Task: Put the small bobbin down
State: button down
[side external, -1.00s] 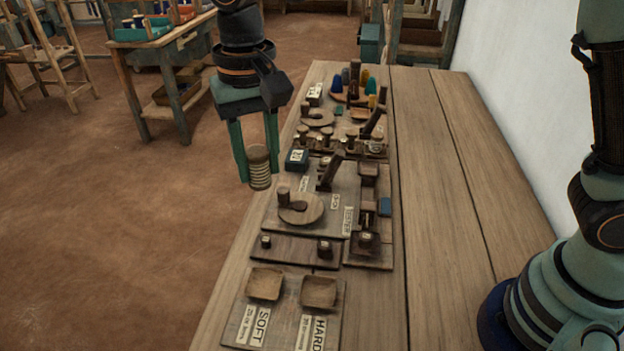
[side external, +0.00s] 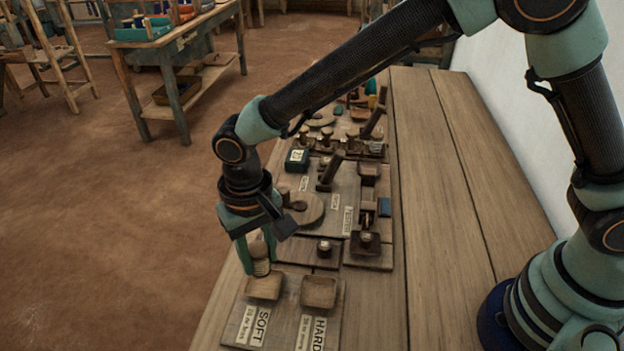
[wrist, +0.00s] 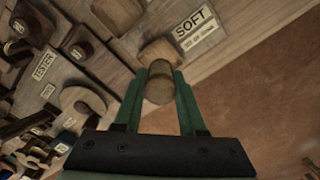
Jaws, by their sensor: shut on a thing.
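The small bobbin (side external: 261,267) is held upright between the green fingers of my gripper (side external: 259,264). In the wrist view the bobbin's round end (wrist: 159,88) shows between the fingertips (wrist: 160,84). The bobbin is at the back edge of the square wooden tray by the SOFT label (side external: 264,288). I cannot tell whether it touches the tray. In the wrist view this SOFT tray (wrist: 150,48) lies just beyond the fingertips, partly hidden by the bobbin.
A second tray (side external: 319,292) by the HARD label sits to the right on the same board. Behind are a board with a round wooden disc (side external: 308,210), a dark block (side external: 297,160) and several pegs. The bench's right part (side external: 450,200) is clear.

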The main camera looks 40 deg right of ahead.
aim_at(262, 272)
jog(key=shift+f, duration=2.4)
jog(key=shift+f, duration=0.15)
jog(key=shift+c, duration=2.4)
grip_release()
notch_tip(262, 272, up, 12)
jog(key=shift+f, duration=0.25)
jog(key=shift+w+d+r, duration=0.1)
jog(key=shift+d+r, duration=0.1)
jog(key=shift+r, duration=0.4)
jog(key=s+d+r+t, duration=0.2)
jog(key=d+r, duration=0.1)
jog(key=d, duration=0.7)
jog(key=s+d+r+t, duration=0.1)
jog(key=s+d+r, duration=0.1)
jog(key=d, duration=0.7)
jog(key=s+d+r+t, duration=0.2)
jog(key=d+r, duration=0.3)
jog(key=d, duration=0.5)
jog(key=shift+d+t, duration=0.3)
jog(key=shift+d, duration=0.05)
